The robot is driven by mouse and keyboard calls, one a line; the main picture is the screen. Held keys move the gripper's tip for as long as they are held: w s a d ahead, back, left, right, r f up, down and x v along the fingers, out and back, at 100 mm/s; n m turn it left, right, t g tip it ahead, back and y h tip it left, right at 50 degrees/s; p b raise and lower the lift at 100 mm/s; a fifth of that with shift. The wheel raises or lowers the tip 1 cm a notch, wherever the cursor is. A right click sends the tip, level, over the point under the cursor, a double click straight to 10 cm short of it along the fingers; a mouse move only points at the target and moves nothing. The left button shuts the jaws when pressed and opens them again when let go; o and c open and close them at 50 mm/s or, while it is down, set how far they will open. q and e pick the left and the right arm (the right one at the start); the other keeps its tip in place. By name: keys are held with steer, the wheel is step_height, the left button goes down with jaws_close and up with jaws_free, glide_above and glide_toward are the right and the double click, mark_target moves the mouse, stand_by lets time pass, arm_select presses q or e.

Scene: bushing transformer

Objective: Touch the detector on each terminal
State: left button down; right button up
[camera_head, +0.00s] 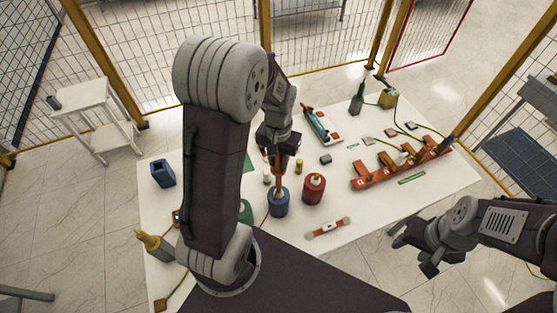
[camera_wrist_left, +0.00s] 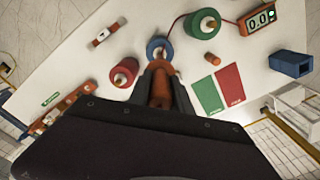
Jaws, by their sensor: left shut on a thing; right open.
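My left gripper (camera_head: 277,148) is shut on an orange detector (camera_head: 278,178), which points down at the blue terminal (camera_head: 278,204). In the left wrist view the detector (camera_wrist_left: 161,88) ends at or just over the blue ring (camera_wrist_left: 153,45); I cannot tell whether they touch. The red terminal (camera_head: 314,190) stands just right of the blue one, and also shows in the wrist view (camera_wrist_left: 124,73). The green terminal (camera_wrist_left: 203,23) is clear in the wrist view but mostly hidden by my left arm in the head view. My right gripper (camera_head: 413,251) is open and empty, off the table's front right edge.
A meter (camera_wrist_left: 257,18) with a red cable lies near the green terminal. A blue holder (camera_head: 163,173) stands at the table's left. A red-white bar (camera_head: 328,228) lies in front of the red terminal. An orange rack (camera_head: 402,165) fills the right side. Green and red mats (camera_wrist_left: 220,90) lie flat.

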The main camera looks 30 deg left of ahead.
arm_select(q)
step_height(320, 180, up, 6)
steer(key=p, duration=0.4)
steer(key=shift+f+p, duration=0.2)
steer(key=shift+p, duration=0.2)
step_height(320, 180, up, 2)
steer(key=shift+r+p, duration=0.1)
steer(key=shift+p, duration=0.25)
steer(key=shift+r, duration=1.1)
